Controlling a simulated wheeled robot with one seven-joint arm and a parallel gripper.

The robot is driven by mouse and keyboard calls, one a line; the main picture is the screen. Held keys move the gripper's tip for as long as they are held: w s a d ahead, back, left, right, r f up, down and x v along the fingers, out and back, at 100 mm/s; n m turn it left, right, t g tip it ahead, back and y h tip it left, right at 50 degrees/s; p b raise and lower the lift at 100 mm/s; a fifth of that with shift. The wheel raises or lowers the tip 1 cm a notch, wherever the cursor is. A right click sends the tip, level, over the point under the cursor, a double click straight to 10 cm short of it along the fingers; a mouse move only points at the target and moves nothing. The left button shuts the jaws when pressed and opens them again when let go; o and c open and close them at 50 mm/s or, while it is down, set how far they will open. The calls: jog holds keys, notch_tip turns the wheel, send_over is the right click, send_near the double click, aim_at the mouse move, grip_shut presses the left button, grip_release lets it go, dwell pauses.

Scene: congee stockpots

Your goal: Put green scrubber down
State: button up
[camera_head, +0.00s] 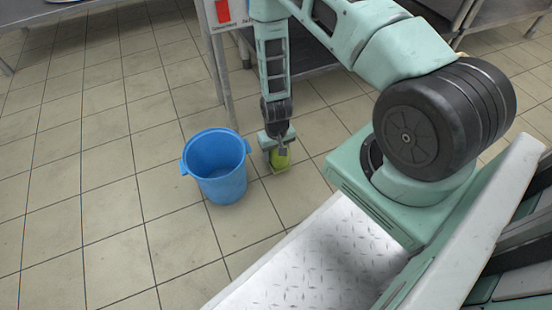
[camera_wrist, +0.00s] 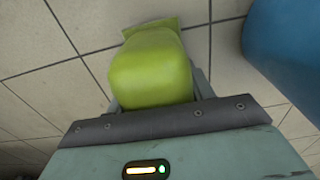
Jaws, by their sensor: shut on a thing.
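The green scrubber (camera_head: 280,161) is a yellow-green block with a flatter, wider far end. It is low over the tiled floor, just right of the blue bucket. My gripper (camera_head: 280,149) points down and is shut on it. In the wrist view the scrubber (camera_wrist: 152,70) sits between the finger edges and hides most of them. I cannot tell whether its lower end touches the floor.
The blue bucket (camera_head: 217,166) stands open on the floor left of my gripper, and its side fills the upper right of the wrist view (camera_wrist: 290,45). A metal table leg (camera_head: 219,75) stands behind it. The tiled floor (camera_head: 110,230) at left is clear.

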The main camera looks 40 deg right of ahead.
jog(key=shift+f+b, duration=0.4)
jog(key=shift+f, duration=0.85)
jog(key=o, duration=1.3)
jog(key=shift+c, duration=0.2)
jog(key=shift+r, duration=0.1)
notch_tip(320, 180, up, 11)
jog(key=p, duration=0.7)
jog(key=shift+p, duration=0.3)
jog(key=shift+r, duration=0.6)
